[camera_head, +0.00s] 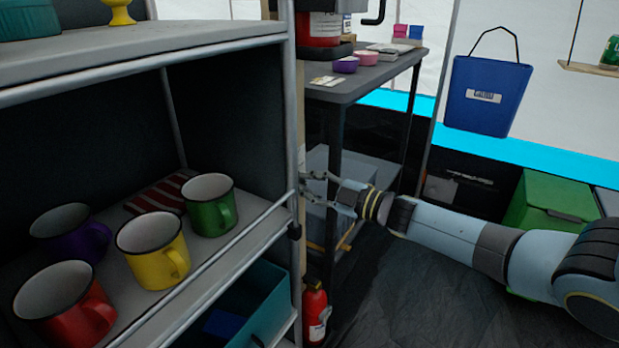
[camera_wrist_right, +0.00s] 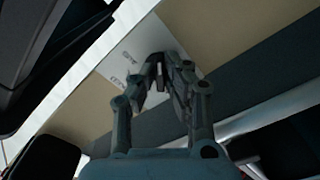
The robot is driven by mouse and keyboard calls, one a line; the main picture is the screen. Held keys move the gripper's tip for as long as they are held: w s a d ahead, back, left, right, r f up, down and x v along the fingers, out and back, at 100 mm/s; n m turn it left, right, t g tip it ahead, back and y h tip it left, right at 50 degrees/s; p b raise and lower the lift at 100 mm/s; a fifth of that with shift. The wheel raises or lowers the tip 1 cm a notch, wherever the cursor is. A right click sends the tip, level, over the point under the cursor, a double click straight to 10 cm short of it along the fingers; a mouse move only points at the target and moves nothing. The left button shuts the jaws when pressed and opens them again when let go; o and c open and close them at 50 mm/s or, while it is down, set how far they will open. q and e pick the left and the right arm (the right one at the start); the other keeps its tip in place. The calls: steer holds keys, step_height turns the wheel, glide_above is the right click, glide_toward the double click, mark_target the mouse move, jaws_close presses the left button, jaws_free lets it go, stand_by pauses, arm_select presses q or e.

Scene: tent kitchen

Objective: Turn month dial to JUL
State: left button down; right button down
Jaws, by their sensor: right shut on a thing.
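My right gripper (camera_head: 308,184) reaches in from the right to the edge of the post behind the shelf's upright. In the right wrist view my right gripper (camera_wrist_right: 165,68) has its fingertips close together at a white plate (camera_wrist_right: 128,66) with small dark lettering, fixed to a beige board. The fingers are shut on the month dial, which they mostly cover. The lettering is too small and slanted to read, so the dial's setting cannot be told. My left gripper is not in view.
A metal shelf (camera_head: 228,252) on the left holds red (camera_head: 62,303), yellow (camera_head: 152,250), green (camera_head: 210,205) and purple (camera_head: 70,234) mugs close to the gripper. A dark side table (camera_head: 370,85) stands behind. A fire extinguisher (camera_head: 314,310) stands below.

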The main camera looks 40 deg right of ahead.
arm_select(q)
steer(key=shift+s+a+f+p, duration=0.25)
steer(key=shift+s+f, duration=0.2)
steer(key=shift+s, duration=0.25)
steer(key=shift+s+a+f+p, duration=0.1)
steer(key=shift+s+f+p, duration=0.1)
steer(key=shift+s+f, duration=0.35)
arm_select(e)
steer(key=shift+f+m, duration=0.1)
steer(key=shift+m, duration=1.2)
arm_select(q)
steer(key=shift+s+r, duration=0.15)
arm_select(e)
steer(key=c, duration=1.4)
jaws_free()
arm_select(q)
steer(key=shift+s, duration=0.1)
arm_select(e)
steer(key=shift+s, duration=0.1)
steer(key=v, duration=1.2)
